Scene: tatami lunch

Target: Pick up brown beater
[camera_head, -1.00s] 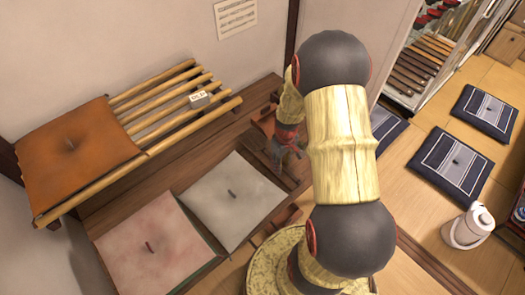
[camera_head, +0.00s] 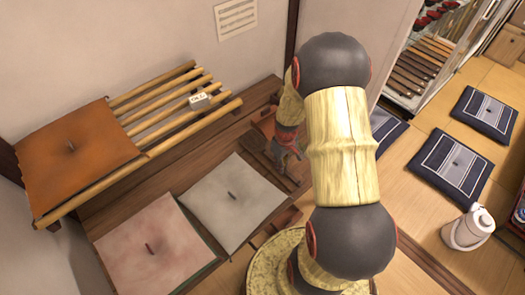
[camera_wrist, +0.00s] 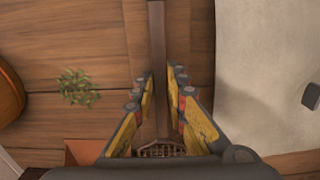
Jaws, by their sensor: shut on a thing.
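The brown beater (camera_wrist: 158,40) shows in the wrist view as a long, thin, dark brown handle running up the middle of the picture. A woven lattice part (camera_wrist: 160,150) shows at the bottom, near the gripper's palm. My gripper (camera_wrist: 160,82) has its fingers on both sides of the handle and is shut on it. The beater cannot be made out clearly there.
A grey cushion (camera_head: 233,200) and a pink cushion (camera_head: 155,250) lie left of my gripper. A small green plant (camera_wrist: 77,88) is left of the handle in the wrist view.

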